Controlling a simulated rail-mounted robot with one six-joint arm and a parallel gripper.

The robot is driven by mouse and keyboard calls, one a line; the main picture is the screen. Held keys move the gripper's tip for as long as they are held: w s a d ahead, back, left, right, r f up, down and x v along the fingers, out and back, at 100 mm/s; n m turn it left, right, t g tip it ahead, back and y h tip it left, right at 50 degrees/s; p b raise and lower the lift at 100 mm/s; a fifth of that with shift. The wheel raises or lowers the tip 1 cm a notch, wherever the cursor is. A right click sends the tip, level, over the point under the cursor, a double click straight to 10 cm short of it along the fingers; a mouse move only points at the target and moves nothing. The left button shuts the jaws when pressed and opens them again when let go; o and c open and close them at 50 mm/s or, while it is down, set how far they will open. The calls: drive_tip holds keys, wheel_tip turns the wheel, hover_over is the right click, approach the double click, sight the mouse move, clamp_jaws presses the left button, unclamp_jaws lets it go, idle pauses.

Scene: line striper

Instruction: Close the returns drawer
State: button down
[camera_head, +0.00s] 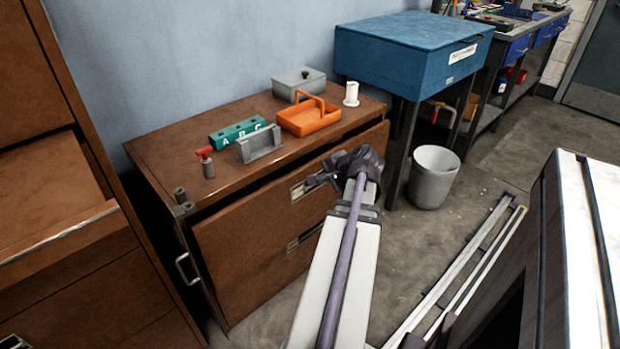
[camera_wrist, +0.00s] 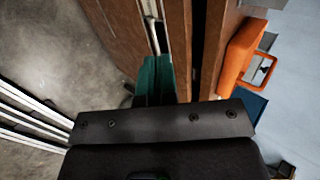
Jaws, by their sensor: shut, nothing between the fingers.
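A brown wooden cabinet (camera_head: 165,152) stands against the wall. Its upper drawer (camera_head: 233,222) stands out from the body, with a dark gap between the drawer front and the cabinet top. I cannot read a label naming it the returns drawer. My gripper (camera_head: 316,182) is at the drawer front, beside its metal handle (camera_head: 299,191); my arm hides part of the front. In the wrist view the green fingers (camera_wrist: 156,72) are shut and empty, close to the brown drawer front (camera_wrist: 128,30). I cannot tell whether they touch it.
On the cabinet top are an orange tray (camera_head: 308,120), a green block (camera_head: 237,132), a grey holder (camera_head: 259,144), a grey box (camera_head: 298,83) and a white cup (camera_head: 351,94). A bin (camera_head: 433,177) stands right. Metal rails (camera_head: 455,270) lie on the floor.

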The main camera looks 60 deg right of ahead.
sight(297, 177)
drive_tip(key=b+x, duration=0.1)
drive_tip(key=x, duration=0.2)
drive_tip(key=w+r+b+x, duration=0.1)
drive_tip(key=b+x, duration=0.1)
drive_tip(key=x, duration=0.2)
drive_tip(key=b+x, duration=0.2)
drive_tip(key=x, duration=0.2)
drive_tip(key=shift+w+d+r, duration=0.2)
drive_tip(key=shift+d+r, duration=0.05)
drive_tip(key=shift+r, duration=0.05)
drive_tip(key=shift+w, duration=0.45)
drive_tip(key=shift+w+d, duration=0.1)
drive_tip(key=w, duration=0.1)
drive_tip(key=w+d, duration=0.1)
drive_tip(key=w, duration=0.2)
drive_tip(key=shift+w+d+r, duration=0.15)
drive_tip(key=shift+w+d, duration=0.1)
drive_tip(key=shift+w, duration=0.1)
